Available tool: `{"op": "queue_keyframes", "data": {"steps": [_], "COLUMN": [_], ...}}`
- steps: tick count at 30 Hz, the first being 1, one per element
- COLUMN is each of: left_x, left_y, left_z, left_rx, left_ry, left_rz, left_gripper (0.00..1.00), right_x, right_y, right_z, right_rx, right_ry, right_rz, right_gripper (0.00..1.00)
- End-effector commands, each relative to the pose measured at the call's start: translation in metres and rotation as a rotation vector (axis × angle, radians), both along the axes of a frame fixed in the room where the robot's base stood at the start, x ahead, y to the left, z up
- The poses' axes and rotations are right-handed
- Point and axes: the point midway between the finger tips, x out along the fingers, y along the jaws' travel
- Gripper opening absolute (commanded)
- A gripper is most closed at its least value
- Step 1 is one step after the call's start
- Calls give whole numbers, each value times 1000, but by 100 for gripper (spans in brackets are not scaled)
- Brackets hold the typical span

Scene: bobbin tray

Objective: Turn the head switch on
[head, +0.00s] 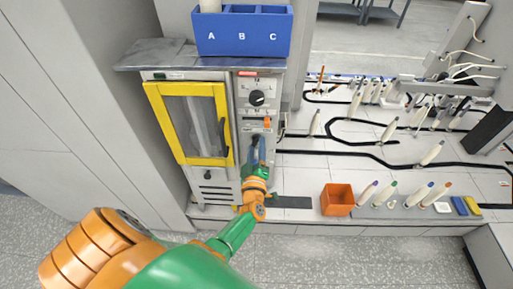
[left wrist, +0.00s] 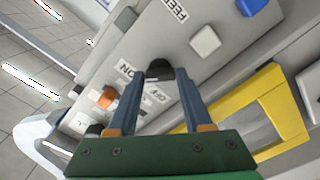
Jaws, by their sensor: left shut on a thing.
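A black switch knob (left wrist: 160,71) sits on the grey control panel (left wrist: 125,52), with ON and OFF printed beside it. Its name label does not show, so I cannot tell by lettering that it is the head switch. My left gripper (left wrist: 164,82) has its two blue fingers on either side of the knob, shut on it. In the head view my left gripper (head: 258,152) reaches up to the lower part of the panel, below an orange switch (head: 267,123). That orange switch also shows in the left wrist view (left wrist: 107,97). My right gripper is not in view.
A yellow-framed door (head: 155,110) with a handle is left of the panel. A black dial (head: 257,98) is above. A blue bin marked A, B, C (head: 242,50) stands on top. An orange box (head: 337,199) and several bobbins are at the right.

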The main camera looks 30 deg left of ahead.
Motion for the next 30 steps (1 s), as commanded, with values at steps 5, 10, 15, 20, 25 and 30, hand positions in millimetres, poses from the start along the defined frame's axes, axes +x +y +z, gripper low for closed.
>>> {"op": "queue_keyframes", "data": {"steps": [5, 10, 15, 20, 25, 30], "left_x": [0, 0, 0, 0, -4, -34], "left_y": [0, 0, 0, 0, -3, -21], "left_z": [0, 0, 0, 0, 0, 0], "left_rx": [8, 8, 7, 6, 5, 4], "left_ry": [4, 5, 4, 4, 4, 6], "left_rz": [-1, 0, 0, 0, -1, 0], "left_gripper": [0, 0, 80, 80, 80, 80], "right_x": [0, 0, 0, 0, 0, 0], "right_y": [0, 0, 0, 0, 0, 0], "right_z": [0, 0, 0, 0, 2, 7], "right_rx": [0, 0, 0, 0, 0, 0], "right_ry": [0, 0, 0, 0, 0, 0], "right_rz": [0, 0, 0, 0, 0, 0], "right_gripper": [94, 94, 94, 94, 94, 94]}}
